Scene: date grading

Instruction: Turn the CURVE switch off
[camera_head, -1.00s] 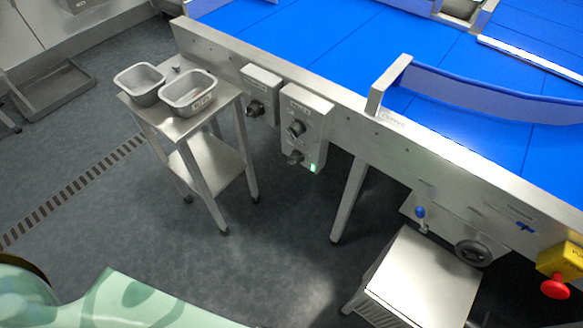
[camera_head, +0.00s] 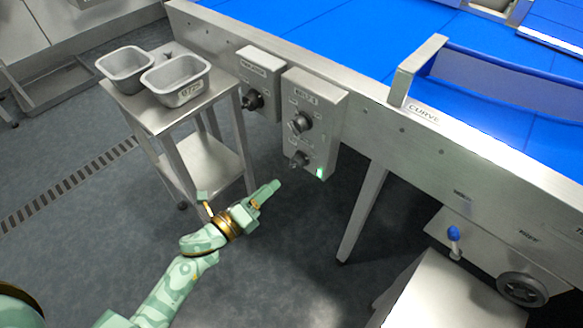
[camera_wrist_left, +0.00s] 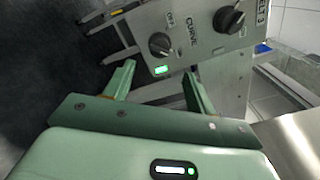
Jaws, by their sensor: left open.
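The CURVE switch (camera_head: 299,159) is the lower black rotary knob on a grey control box (camera_head: 327,125) fixed to the conveyor's side. In the left wrist view the CURVE knob (camera_wrist_left: 160,44) sits beside its printed label, ahead of the fingers. A lamp (camera_wrist_left: 161,71) near it glows green. I cannot tell the knob's setting for sure. My left gripper (camera_head: 240,194) is open and empty, below and left of the box, apart from the knob. In the left wrist view its fingers (camera_wrist_left: 158,72) are spread and pointing toward the box. My right gripper is not in view.
A larger black knob (camera_wrist_left: 229,19) sits near the CURVE knob. Another control box (camera_head: 260,78) hangs to the left. A steel stand (camera_head: 150,112) holds two grey tubs. A conveyor leg (camera_head: 362,210) stands right of the box. The floor below is clear.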

